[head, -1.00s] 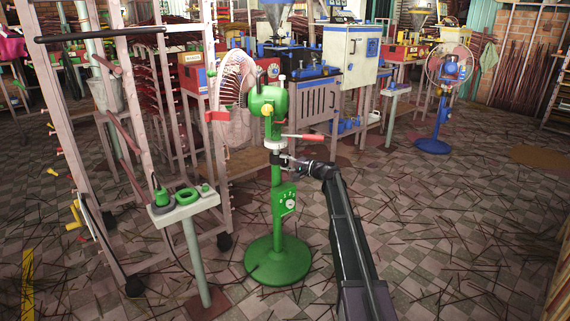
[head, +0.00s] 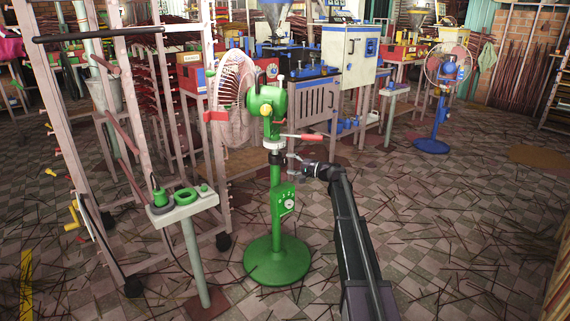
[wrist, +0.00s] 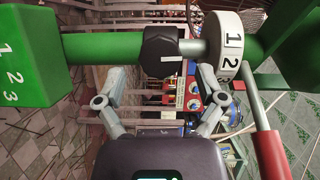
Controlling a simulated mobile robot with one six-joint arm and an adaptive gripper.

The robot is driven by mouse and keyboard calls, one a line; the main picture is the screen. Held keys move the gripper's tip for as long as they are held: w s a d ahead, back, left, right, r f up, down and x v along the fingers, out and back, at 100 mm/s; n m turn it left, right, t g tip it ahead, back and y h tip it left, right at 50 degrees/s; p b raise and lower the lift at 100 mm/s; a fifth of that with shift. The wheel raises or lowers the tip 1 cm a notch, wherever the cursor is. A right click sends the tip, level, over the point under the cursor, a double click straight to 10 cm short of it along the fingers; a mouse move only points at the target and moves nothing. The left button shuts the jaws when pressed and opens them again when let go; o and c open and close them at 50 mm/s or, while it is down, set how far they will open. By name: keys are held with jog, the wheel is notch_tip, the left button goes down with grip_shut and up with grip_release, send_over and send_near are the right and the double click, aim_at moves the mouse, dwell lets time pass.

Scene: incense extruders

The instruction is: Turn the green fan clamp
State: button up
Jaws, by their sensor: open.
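The green fan (head: 266,100) stands on a green pole with a round base. Its clamp (head: 276,158) is a dark collar on the pole, below a white numbered ring. In the wrist view the pole runs sideways, and the black clamp (wrist: 161,50) has a pale mark facing me. My gripper (head: 292,164) is just right of the pole in the head view, open and empty. In the wrist view the fingertips of my gripper (wrist: 163,73) are spread to either side of the clamp's width, with the clamp apparently beyond them. I see no grip on it.
A red-handled lever (wrist: 268,150) sticks out from the white ring (wrist: 230,45), close to my right finger. A green numbered box (wrist: 30,55) is on the pole at left. A small pedestal (head: 185,207) with green controls stands left of the fan. Floor at right is open.

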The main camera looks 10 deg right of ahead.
jog(key=shift+v, duration=2.35)
jog(key=s+a+f+n+g+h+p, duration=0.25)
jog(key=s+a+g+p, duration=0.2)
jog(key=s, duration=0.55)
jog(key=s+a+f+n+g+h+p, duration=0.25)
jog(key=s+a, duration=0.35)
jog(key=s, duration=0.4)
jog(key=s+d+r+n+g+h+p, duration=0.15)
jog(key=s+h+p, duration=0.3)
jog(key=s, duration=0.65)
jog(key=s+d+n+g+h+p, duration=0.1)
jog(key=s+d+g+h+p, duration=0.3)
jog(key=s, duration=0.7)
notch_tip(320, 180, up, 38)
jog(key=a+t+p, duration=0.1)
jog(key=a+p, duration=0.1)
jog(key=p, duration=3.5)
jog(key=shift+a, duration=0.2)
jog(key=shift+w+f+m+t+h, duration=0.1)
jog(key=shift+m+t+h, duration=0.15)
